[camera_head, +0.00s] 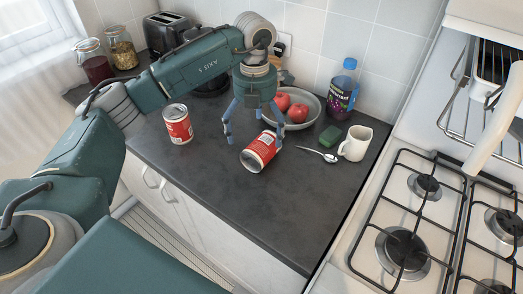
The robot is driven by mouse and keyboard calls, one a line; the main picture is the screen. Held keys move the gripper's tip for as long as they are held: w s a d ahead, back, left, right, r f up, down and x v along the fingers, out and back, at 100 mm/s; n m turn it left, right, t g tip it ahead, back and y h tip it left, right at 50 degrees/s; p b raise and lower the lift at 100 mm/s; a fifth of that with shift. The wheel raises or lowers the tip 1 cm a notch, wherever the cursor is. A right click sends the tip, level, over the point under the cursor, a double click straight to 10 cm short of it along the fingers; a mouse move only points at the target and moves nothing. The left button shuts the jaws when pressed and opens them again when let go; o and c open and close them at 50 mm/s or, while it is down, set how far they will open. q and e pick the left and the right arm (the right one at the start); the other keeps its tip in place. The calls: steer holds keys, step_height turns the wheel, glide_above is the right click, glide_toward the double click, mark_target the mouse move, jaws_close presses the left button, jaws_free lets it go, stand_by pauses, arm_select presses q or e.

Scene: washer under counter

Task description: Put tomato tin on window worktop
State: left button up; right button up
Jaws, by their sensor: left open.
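Two red-labelled tins are on the dark worktop (215,205). One red tin (178,126) stands upright at the left. The other red tin (260,150) is tipped over, with one round end facing the lower left. The labels are too small to read, so I cannot tell which is the tomato tin. My left gripper (253,138) points down over the tipped tin. Its fingers are spread, with one to the left of the tin and others behind or beside its upper end. I cannot tell whether they touch it. My right gripper is out of view.
A bowl (314,100) with red fruit, a purple bottle (343,90), a green sponge (330,136), a spoon (320,154) and a white mug (355,143) stand right of the gripper. Jars (122,48) and a toaster (168,32) are behind. The front worktop is clear; the hob (420,225) is right.

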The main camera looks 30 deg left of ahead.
arm_select(q)
steer(key=shift+f, duration=0.95)
step_height(320, 180, down, 5)
steer(key=p, duration=0.2)
steer(key=shift+d+r+p, duration=0.1)
steer(key=shift+d+p, duration=0.05)
steer(key=shift+p, duration=0.25)
steer(key=shift+f, duration=0.3)
steer(key=c, duration=1.8)
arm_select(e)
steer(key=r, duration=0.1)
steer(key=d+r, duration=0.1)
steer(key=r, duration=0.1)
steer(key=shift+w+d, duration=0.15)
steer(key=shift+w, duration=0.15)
